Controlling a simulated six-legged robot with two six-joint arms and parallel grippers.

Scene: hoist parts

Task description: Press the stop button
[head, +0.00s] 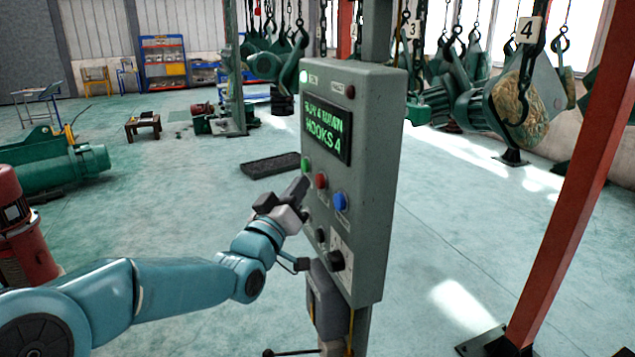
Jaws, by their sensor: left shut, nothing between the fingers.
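A grey control box (375,165) stands on a post in the middle of the head view. Its screen (327,128) shows green text, with "HOOKS 4" readable. Below the screen are a green button (306,165), a red button (321,180) and a blue button (341,201). The button labels are too small to read. My left gripper (301,188) is shut and empty, with its tips just left of the red button and below the green one. I cannot tell whether the tips touch the panel. My right gripper is not in view.
A black knob (337,261) sits low on the panel. A red post (572,190) stands at the right. Large hooks hang at the back, with number plates such as 4 (528,30). A black tray (270,165) lies on the floor behind my gripper. Green machinery (60,165) stands at the left.

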